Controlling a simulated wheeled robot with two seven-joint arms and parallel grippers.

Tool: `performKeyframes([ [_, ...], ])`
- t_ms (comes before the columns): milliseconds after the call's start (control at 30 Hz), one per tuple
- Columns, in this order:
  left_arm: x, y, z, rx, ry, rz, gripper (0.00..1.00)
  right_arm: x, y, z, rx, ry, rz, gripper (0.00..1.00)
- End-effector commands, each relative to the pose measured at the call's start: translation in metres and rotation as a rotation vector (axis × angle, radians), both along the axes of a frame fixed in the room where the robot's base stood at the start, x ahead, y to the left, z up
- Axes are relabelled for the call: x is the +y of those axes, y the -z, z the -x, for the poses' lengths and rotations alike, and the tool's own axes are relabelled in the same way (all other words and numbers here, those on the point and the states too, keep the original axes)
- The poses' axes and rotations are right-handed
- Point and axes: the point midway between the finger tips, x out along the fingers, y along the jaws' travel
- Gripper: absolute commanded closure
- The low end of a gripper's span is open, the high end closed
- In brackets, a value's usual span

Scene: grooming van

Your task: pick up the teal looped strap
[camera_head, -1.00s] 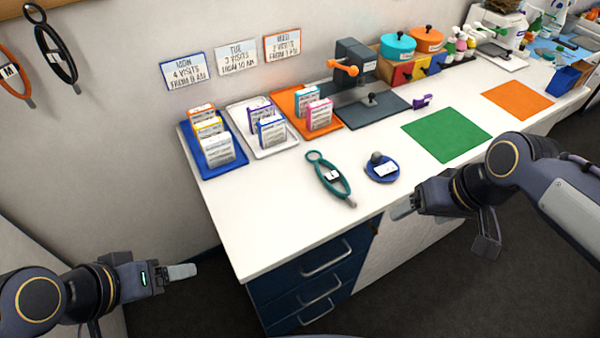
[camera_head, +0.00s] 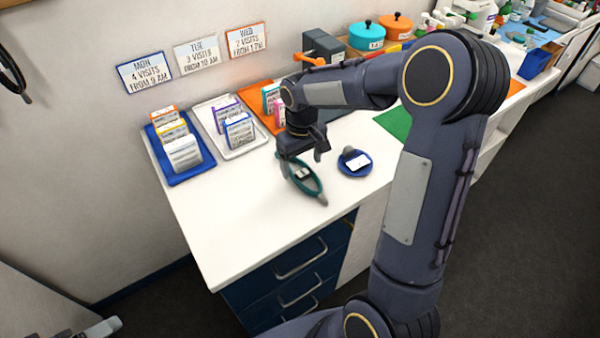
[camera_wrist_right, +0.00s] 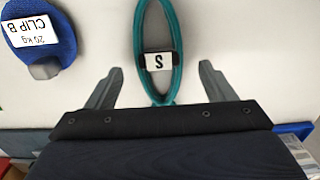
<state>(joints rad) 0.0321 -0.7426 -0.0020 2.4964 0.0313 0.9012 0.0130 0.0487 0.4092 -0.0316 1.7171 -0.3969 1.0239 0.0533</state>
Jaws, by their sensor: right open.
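The teal looped strap (camera_head: 317,185) lies on the white counter near its front edge, partly hidden by my right gripper in the head view. In the right wrist view the strap (camera_wrist_right: 179,42) shows a long loop with a white "S" label (camera_wrist_right: 158,61). My right gripper (camera_head: 303,164) is above the strap, open and empty. In the wrist view its fingers (camera_wrist_right: 161,74) stand one on each side of the loop, apart from it.
A round blue clip (camera_head: 354,162) lies just right of the strap; its label reads "20 kg CLIP B" in the wrist view (camera_wrist_right: 40,35). Blue (camera_head: 192,171) and white (camera_head: 246,150) trays with cards stand behind, to the left. The counter's front left is clear.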

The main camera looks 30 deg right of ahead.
Motion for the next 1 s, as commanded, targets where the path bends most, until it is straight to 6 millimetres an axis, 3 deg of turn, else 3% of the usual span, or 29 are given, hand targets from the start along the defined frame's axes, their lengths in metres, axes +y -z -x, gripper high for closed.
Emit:
performKeyframes([
  [200, 0.0, -0.003, 0.0, 0.0, 0.0, 0.0, 0.24, -0.001, 0.026, 0.0, 0.002, 0.001, 0.0, 0.24],
  [467, 0.0, -0.003, 0.0, 0.0, 0.0, 0.0, 0.24, 0.0, 0.028, 0.0, 0.0, 0.001, 0.0, 0.25],
  [833, 0.0, -0.003, 0.0, 0.0, 0.0, 0.0, 0.24, 0.0, 0.028, 0.0, 0.0, 0.001, 0.0, 0.73],
  [1000, 0.0, -0.003, 0.0, 0.0, 0.0, 0.0, 0.24, 0.0, 0.027, -0.001, -0.001, 0.001, 0.0, 0.75],
])
